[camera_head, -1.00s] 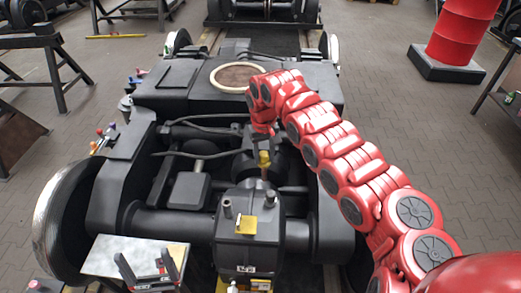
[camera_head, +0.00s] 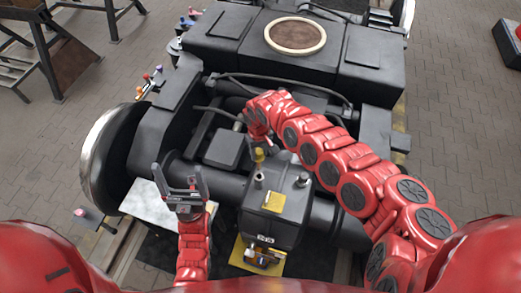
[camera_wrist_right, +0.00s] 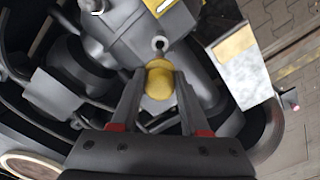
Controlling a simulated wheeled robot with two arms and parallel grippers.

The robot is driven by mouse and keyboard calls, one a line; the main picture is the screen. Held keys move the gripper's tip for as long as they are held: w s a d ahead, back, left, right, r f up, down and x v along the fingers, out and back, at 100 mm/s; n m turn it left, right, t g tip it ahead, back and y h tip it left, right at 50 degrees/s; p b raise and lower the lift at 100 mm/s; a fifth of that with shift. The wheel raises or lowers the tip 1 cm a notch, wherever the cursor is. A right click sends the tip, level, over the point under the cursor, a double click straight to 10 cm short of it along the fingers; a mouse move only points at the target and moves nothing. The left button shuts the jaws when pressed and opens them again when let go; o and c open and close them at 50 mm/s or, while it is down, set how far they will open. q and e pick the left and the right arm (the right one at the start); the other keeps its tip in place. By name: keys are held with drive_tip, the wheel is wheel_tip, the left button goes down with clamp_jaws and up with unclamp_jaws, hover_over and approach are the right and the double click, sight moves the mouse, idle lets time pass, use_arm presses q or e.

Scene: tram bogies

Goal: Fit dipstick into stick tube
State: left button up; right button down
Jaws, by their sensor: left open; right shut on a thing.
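The dipstick (camera_head: 259,155) has a yellow knob, which also shows in the right wrist view (camera_wrist_right: 159,82). My right gripper (camera_head: 259,149) is shut on this knob. In the head view the knob is just above and behind a short grey tube (camera_head: 259,180) on the dark gearbox (camera_head: 272,210). In the right wrist view the tube's open mouth (camera_wrist_right: 160,44) lies just beyond the knob. The stick below the knob is mostly hidden, and I cannot tell whether its tip is in the tube. My left gripper (camera_head: 185,192) is open and empty, left of the gearbox.
A second grey stub (camera_head: 302,180) and a yellow plate (camera_head: 273,202) sit on the gearbox. A yellow tray (camera_head: 240,262) lies in front. A pale plate (camera_head: 148,205) is beside my left gripper. The bogie frame (camera_head: 375,130) and a wheel (camera_head: 110,155) surround the area.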

drive_tip(key=shift+r, duration=0.1)
drive_tip(key=b, duration=0.4)
hover_over(260, 169)
drive_tip(key=f, duration=0.6)
drive_tip(key=shift+w+a, duration=0.1)
drive_tip(key=shift+w, duration=0.1)
drive_tip(key=shift+p, duration=0.35)
idle(1.0)
wheel_tip(260, 169, down, 10)
drive_tip(key=b, duration=0.8)
idle(3.0)
drive_tip(key=c, duration=0.8)
unclamp_jaws()
drive_tip(key=shift+c, duration=0.2)
drive_tip(key=o, duration=0.5)
drive_tip(key=shift+r, duration=0.1)
